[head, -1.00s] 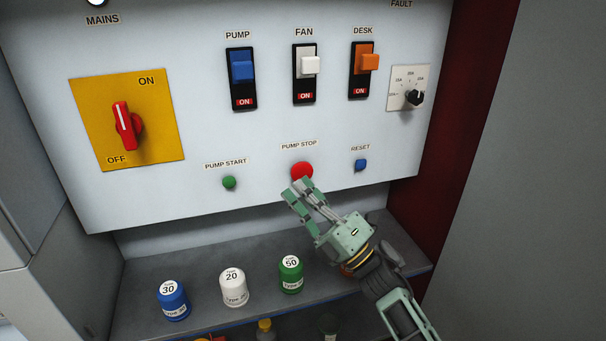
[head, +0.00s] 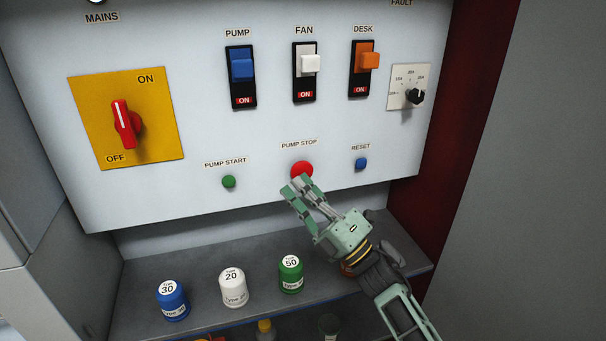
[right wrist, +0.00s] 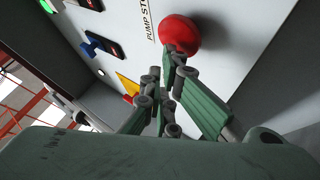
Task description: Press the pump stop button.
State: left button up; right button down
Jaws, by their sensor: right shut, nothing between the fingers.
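The red pump stop button (head: 302,169) is on the lower part of the white panel, under the PUMP STOP label. My right gripper (head: 296,186) is shut and empty, its fingertips at the lower edge of the button in the head view. In the right wrist view the red button (right wrist: 180,33) stands out large just beyond the fingertips (right wrist: 168,72). I cannot tell whether the fingertips touch it. My left gripper is not in view.
The green pump start button (head: 229,182) is to the left and the blue reset button (head: 361,164) to the right. Above are blue (head: 242,70), white (head: 309,65) and orange (head: 368,62) switches. A shelf (head: 205,262) below holds blue, white and green jars.

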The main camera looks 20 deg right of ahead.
jog(key=shift+w+b, duration=0.3)
jog(key=shift+w, duration=0.2)
dwell(0.6)
jog(key=shift+s, duration=0.1)
jog(key=shift+s+p, duration=0.3)
jog(key=shift+s, duration=0.55)
jog(key=s+p, duration=0.1)
jog(key=s, duration=0.4)
jog(key=shift+d, duration=0.1)
dwell(0.7)
